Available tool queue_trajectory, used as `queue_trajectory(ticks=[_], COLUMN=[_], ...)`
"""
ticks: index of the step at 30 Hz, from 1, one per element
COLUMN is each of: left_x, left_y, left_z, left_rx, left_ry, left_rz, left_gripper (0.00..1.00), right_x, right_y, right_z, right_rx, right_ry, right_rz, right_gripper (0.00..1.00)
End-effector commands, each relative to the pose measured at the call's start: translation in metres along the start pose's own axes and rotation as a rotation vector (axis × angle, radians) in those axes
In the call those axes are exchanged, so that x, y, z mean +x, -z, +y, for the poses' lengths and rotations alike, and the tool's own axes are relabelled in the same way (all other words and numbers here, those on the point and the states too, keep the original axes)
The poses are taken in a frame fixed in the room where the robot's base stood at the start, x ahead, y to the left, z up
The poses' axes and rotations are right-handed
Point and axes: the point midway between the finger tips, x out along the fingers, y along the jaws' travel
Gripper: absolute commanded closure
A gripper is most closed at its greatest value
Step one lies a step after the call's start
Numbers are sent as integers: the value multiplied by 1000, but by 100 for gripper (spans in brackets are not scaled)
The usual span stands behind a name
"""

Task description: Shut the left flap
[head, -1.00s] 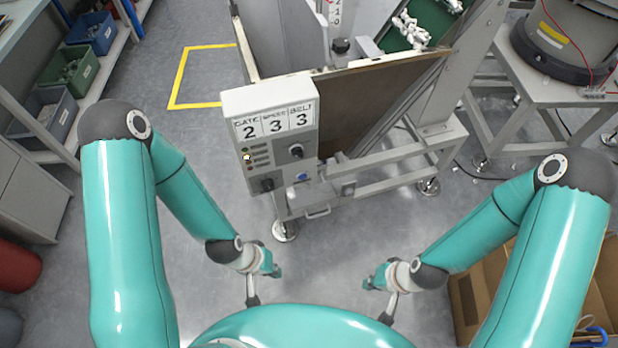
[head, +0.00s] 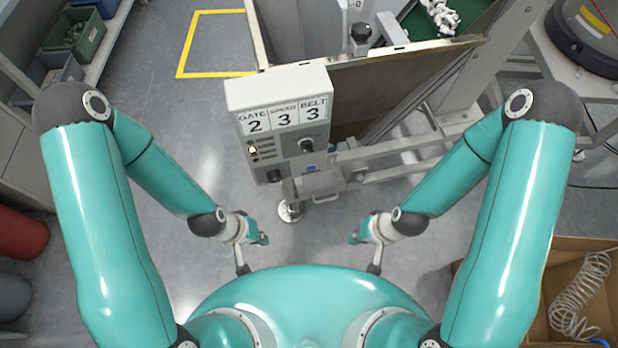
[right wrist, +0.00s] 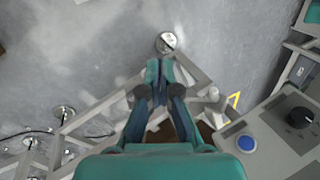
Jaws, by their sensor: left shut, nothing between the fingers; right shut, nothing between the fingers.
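An open cardboard box (head: 611,298) stands at the lower right of the head view, cut by the picture edge. Its left side is mostly hidden behind my right arm, so I cannot make out the left flap or how it stands. My left gripper (head: 265,240) is shut and empty, low in front of my body. My right gripper (head: 354,238) is shut and empty too, to the left of the box and well apart from it. In the right wrist view its fingers (right wrist: 158,72) are together over grey floor, with no box in sight.
A machine with a control box (head: 280,92) and a brown panel (head: 385,88) stands ahead, close beyond my grippers. A coiled hose (head: 580,298) lies in the cardboard box. A shelf with bins (head: 78,42) is at the left. Clear floor lies between.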

Motion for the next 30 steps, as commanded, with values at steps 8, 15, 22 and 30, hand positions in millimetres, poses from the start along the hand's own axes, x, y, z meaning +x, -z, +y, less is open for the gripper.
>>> queue_trajectory(ticks=[8,15,22,30], left_x=[49,138,214,255], left_y=[0,1,1,2], left_z=[-18,-50,-77,-92], left_rx=[0,0,0,0], left_ry=[0,0,0,0], left_rz=[0,0,0,0], left_gripper=[100,100,100,100], right_x=[27,46,40,29], right_y=[42,114,148,149], right_z=[-5,-17,-36,-47], right_rx=[-4,-35,-103,-162], right_ry=[65,244,433,542], right_rz=[129,360,496,527], right_gripper=[100,100,100,100])
